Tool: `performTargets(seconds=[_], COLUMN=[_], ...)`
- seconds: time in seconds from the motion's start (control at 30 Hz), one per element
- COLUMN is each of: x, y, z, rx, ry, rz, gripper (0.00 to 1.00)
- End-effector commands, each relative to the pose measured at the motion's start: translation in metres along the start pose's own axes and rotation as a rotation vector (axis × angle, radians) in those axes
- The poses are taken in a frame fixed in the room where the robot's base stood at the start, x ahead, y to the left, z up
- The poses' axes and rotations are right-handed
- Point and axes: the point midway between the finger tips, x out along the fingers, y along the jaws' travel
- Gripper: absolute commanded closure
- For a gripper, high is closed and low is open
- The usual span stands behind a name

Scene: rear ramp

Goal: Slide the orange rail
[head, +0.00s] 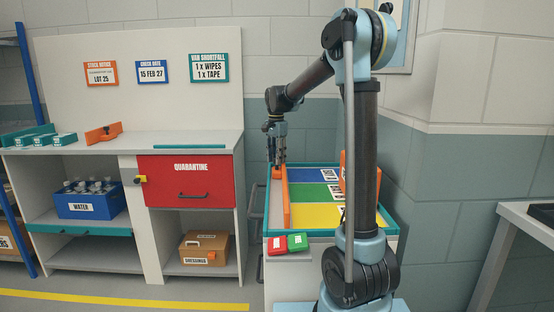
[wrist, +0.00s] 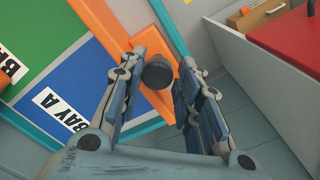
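The orange rail (head: 286,203) stands along the left side of the teal-edged tray, beside its coloured bays. In the wrist view the orange rail (wrist: 111,27) runs down from the top to an orange plate bearing a dark round knob (wrist: 157,71). My gripper (head: 277,163) is at the rail's far end, pointing down. In the wrist view my gripper (wrist: 161,62) has its fingers apart, one on each side of the knob. Small gaps seem to show, though contact is hard to judge. A second orange upright (head: 343,170) is partly hidden behind my arm.
The tray (head: 394,224) has green, blue and yellow bays with labels. A red box (head: 277,245) and a green box (head: 298,242) lie at its front edge. A red quarantine drawer (head: 193,181) is in the counter at left.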

Motion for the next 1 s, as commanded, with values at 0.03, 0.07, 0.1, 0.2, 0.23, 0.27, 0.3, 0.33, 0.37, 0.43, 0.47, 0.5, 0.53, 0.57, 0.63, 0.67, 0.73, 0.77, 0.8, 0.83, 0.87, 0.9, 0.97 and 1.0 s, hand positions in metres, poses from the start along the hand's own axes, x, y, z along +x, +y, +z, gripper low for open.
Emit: performTargets(seconds=[0.03, 0.07, 0.1, 0.2, 0.23, 0.27, 0.3, 0.33, 0.37, 0.43, 0.47, 0.5, 0.53, 0.57, 0.63, 0.67, 0.73, 0.77, 0.8, 0.83, 0.87, 0.9, 0.97, 1.0], x=[0.000, 0.000, 0.000, 0.000, 0.000, 0.000, 0.000, 0.000, 0.000, -0.002, -0.004, -0.006, -0.009, -0.013, -0.022, -0.028, -0.041, -0.046, -0.054, -0.059, -0.065, -0.072, -0.083, -0.089], y=[-0.003, -0.003, -0.003, -0.002, -0.002, -0.001, -0.001, -0.001, -0.001, -0.001, -0.001, 0.000, 0.000, 0.000, 0.000, 0.000, -0.001, -0.001, -0.001, -0.001, -0.001, -0.001, -0.001, -0.001], z=[0.003, 0.003, 0.003, 0.002, 0.002, 0.002, 0.002, 0.002, 0.002, 0.001, 0.001, 0.001, 0.001, 0.001, 0.001, 0.001, 0.001, 0.001, 0.001, 0.001, 0.001, 0.001, 0.001, 0.001], rx=[-0.004, -0.004, -0.004, -0.003, -0.003, -0.003, -0.002, -0.002, -0.002, -0.002, -0.002, -0.002, -0.002, -0.002, -0.002, -0.002, -0.002, -0.002, -0.002, -0.002, -0.002, -0.002, -0.002, -0.002], ry=[-0.004, -0.004, -0.004, -0.003, -0.003, -0.003, -0.002, -0.002, -0.002, -0.002, -0.002, -0.002, -0.002, -0.002, -0.002, -0.002, -0.002, -0.002, -0.002, -0.002, -0.003, -0.003, -0.003, -0.003], rz=[-0.004, -0.004, -0.003, -0.002, -0.001, -0.001, -0.001, 0.000, 0.000, 0.000, 0.000, 0.000, 0.001, 0.001, 0.001, 0.001, 0.001, 0.001, 0.001, 0.001, 0.000, 0.000, 0.000, 0.000], gripper=[0.58, 0.52, 0.52, 0.52, 0.52, 0.52, 0.52, 0.52, 0.52, 0.52, 0.52, 0.52, 0.52, 0.52, 0.52, 0.52, 0.52, 0.52, 0.52, 0.52, 0.52, 0.52, 0.52, 0.52])
